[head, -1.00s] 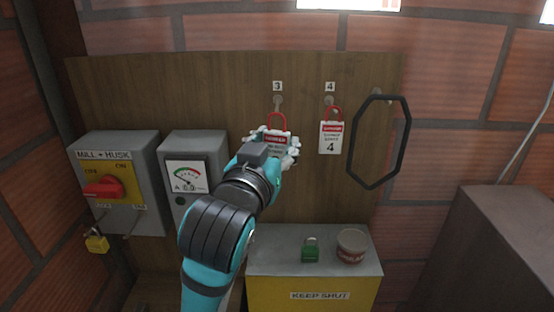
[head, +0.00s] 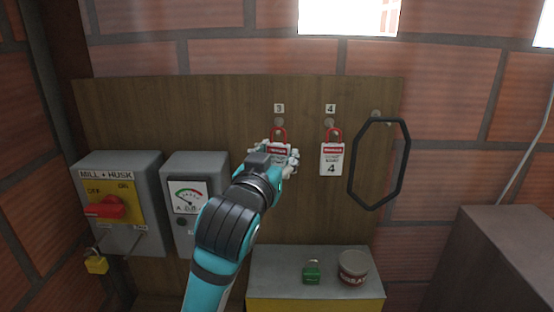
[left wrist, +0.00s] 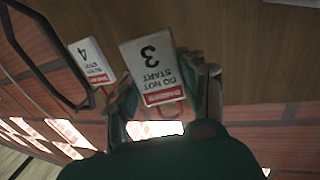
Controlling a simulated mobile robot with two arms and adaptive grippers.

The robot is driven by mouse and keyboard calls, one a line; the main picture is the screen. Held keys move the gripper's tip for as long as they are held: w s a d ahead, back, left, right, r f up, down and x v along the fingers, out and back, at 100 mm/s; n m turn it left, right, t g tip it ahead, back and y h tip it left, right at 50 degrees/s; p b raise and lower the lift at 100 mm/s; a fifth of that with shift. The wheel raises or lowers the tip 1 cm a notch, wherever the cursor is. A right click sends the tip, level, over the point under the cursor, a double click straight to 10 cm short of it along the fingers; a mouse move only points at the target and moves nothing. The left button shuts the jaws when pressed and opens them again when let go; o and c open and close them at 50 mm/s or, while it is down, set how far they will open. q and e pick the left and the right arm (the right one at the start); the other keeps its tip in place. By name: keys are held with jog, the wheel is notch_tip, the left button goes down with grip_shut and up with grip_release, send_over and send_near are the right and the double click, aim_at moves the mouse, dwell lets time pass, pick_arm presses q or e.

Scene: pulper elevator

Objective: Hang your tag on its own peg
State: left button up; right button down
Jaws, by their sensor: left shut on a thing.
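My left gripper (head: 275,156) is shut on a white and red tag (head: 278,150) at the peg marked 3 (head: 279,122). In the left wrist view the tag (left wrist: 153,68) reads "3" and "DO NOT START", and it sits between the fingers. Its red loop is up at the peg in the head view; whether the loop is around the peg or in front of it I cannot tell. A second tag, number 4 (head: 331,160), hangs by its red loop from the peg marked 4 (head: 330,122), to the right. My right gripper is not in view.
A black eight-sided ring (head: 405,165) hangs at the board's right. A grey switch box (head: 148,215) with a red handle and yellow padlock (head: 96,264) and a meter box (head: 195,170) are at the left. A green padlock (head: 311,273) and a tin (head: 353,268) stand on the box below.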

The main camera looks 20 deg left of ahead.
pick_arm(q)
jog(key=shift+w+a+f, duration=0.1)
jog(key=shift+w+a, duration=0.1)
jog(key=shift+w, duration=0.35)
jog(key=shift+w+a, duration=0.15)
jog(key=shift+w, duration=0.35)
jog(key=shift+w+a+f, duration=0.15)
jog(key=shift+w+f, duration=0.3)
jog(key=shift+w, duration=0.2)
jog(key=o, duration=1.1)
jog(key=shift+s, duration=0.1)
